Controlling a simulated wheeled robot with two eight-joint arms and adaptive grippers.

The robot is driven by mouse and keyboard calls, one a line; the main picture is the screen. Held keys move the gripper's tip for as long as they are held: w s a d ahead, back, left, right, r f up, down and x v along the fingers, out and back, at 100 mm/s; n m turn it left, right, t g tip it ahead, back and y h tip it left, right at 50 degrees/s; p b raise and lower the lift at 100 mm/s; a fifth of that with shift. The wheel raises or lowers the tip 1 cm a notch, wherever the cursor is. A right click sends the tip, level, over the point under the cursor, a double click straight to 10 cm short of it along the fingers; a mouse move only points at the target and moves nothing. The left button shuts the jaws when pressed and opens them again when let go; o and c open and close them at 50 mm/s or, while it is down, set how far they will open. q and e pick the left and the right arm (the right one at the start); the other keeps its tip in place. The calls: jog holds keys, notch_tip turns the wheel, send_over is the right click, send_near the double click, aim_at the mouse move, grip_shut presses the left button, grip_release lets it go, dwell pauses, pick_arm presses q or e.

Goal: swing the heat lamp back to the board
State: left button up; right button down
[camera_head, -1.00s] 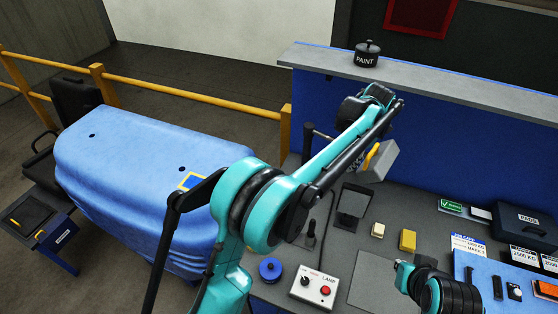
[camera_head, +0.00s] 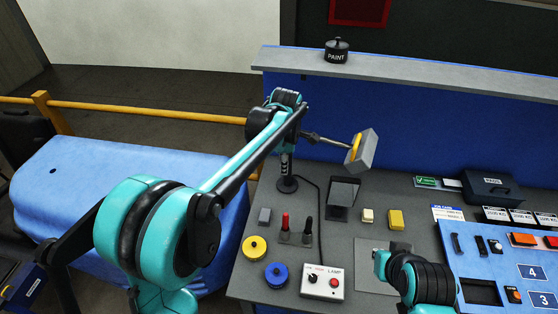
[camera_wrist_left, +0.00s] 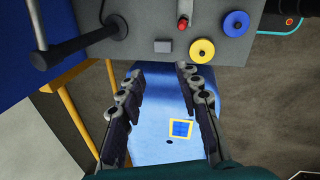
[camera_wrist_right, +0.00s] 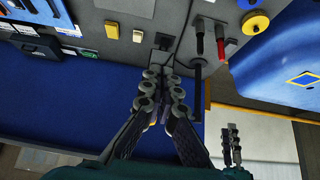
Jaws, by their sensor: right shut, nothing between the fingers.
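The heat lamp's grey and yellow head (camera_head: 364,150) hangs on a thin arm from a black post (camera_head: 285,165) on a round base. The head is above the counter, near a dark pad. The blue board (camera_head: 467,268), with numbered labels, lies at the right. My left gripper (camera_wrist_left: 158,72) is open and empty, pointing down over the blue draped table, left of the post, whose base also shows in the left wrist view (camera_wrist_left: 103,27). My forearm hides its fingers in the head view. My right gripper (camera_wrist_right: 165,76) is shut and empty; its fingers are unclear in the head view.
A LAMP control box (camera_head: 323,284) stands at the front, beside blue (camera_head: 277,275) and yellow (camera_head: 254,248) knobs and upright levers (camera_head: 286,222). A grey plate (camera_head: 375,285) lies before my right arm.

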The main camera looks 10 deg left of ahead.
pick_arm(q)
jog(key=shift+a, duration=0.3)
